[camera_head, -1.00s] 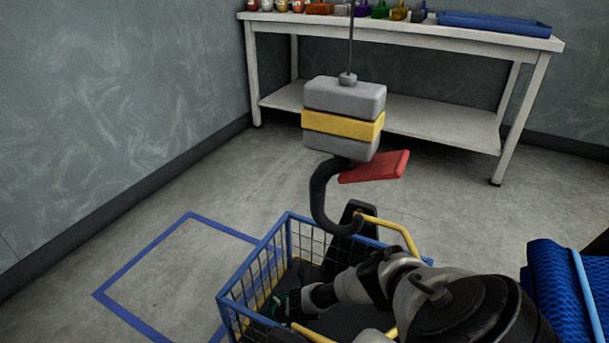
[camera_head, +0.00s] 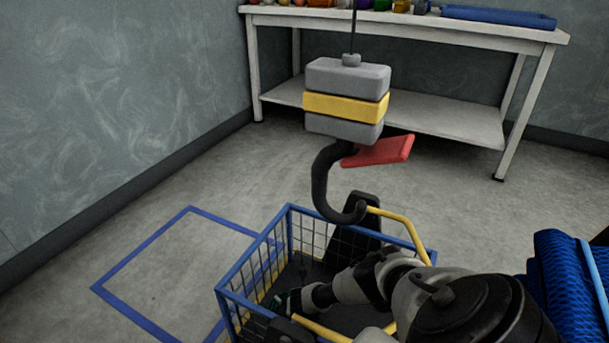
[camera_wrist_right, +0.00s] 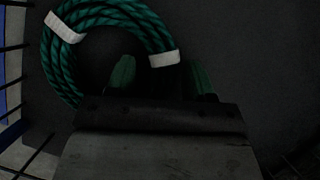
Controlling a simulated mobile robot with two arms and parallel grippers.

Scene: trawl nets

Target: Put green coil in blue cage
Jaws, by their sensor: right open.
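The blue cage (camera_head: 254,260), a wire basket with a blue rim and yellow bars, stands on the floor at the bottom centre of the head view. My right arm reaches down into it. My right gripper (camera_wrist_right: 160,75) is open, low inside the cage. The green coil (camera_wrist_right: 62,62), a rope ring with white bands, lies on the cage's dark floor at the upper left of the right wrist view. Its near right part runs toward the fingers and is hidden there. My left gripper is out of view.
A black hook (camera_head: 321,183) under a grey and yellow block (camera_head: 345,103) hangs at the cage's yellow handle (camera_head: 400,220). A blue outlined square (camera_head: 135,262) lies on the floor left. Blue netting (camera_head: 562,280) is at right; a white table (camera_head: 420,112) stands behind.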

